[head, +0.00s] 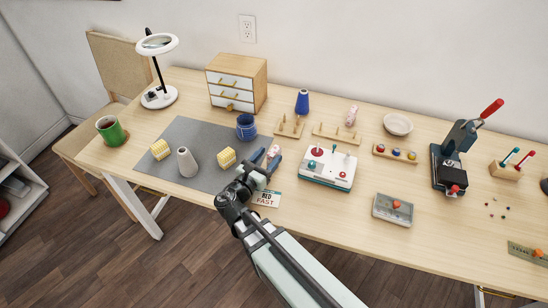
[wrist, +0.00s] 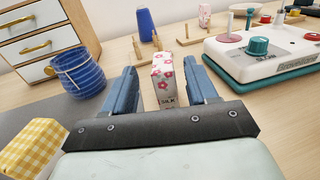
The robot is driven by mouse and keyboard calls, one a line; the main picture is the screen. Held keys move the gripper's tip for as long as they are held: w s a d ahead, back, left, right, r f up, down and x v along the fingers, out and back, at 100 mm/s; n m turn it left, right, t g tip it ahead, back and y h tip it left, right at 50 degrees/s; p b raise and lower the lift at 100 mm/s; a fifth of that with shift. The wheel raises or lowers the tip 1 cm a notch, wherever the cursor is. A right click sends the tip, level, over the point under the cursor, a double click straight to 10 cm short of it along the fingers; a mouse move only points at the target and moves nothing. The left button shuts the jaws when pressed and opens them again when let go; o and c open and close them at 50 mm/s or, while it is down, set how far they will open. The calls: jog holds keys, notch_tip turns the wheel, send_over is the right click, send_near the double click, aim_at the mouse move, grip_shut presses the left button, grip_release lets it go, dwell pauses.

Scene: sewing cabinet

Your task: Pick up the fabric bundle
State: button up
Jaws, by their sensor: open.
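A white fabric bundle with pink flowers and small dark lettering (wrist: 163,82) stands upright on the table in the wrist view, between the blue fingers of my gripper (wrist: 164,90). Gaps show on both sides of it, so the fingers do not appear to grip it. Its lower part is hidden behind the gripper body. In the head view the bundle (head: 274,151) is a small pinkish patch at the fingertips of my gripper (head: 266,160). Two yellow checked bundles (head: 226,158) (head: 160,149) and another pink floral bundle (head: 351,115) are also on the table.
A blue ribbed basket (head: 246,127) and a grey cone (head: 187,162) stand on the grey mat (head: 202,134) left of my gripper. A white machine with knobs (head: 328,168) is close on the right. A blue thread cone (head: 302,102) and peg racks (head: 289,127) are behind.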

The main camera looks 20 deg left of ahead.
aim_at(277, 147)
jog(key=shift+r+x, duration=0.15)
jog(key=shift+x, duration=1.15)
jog(key=shift+r+x, duration=0.15)
jog(key=shift+x, duration=1.15)
jog(key=shift+d, duration=0.15)
jog(key=c, duration=1)
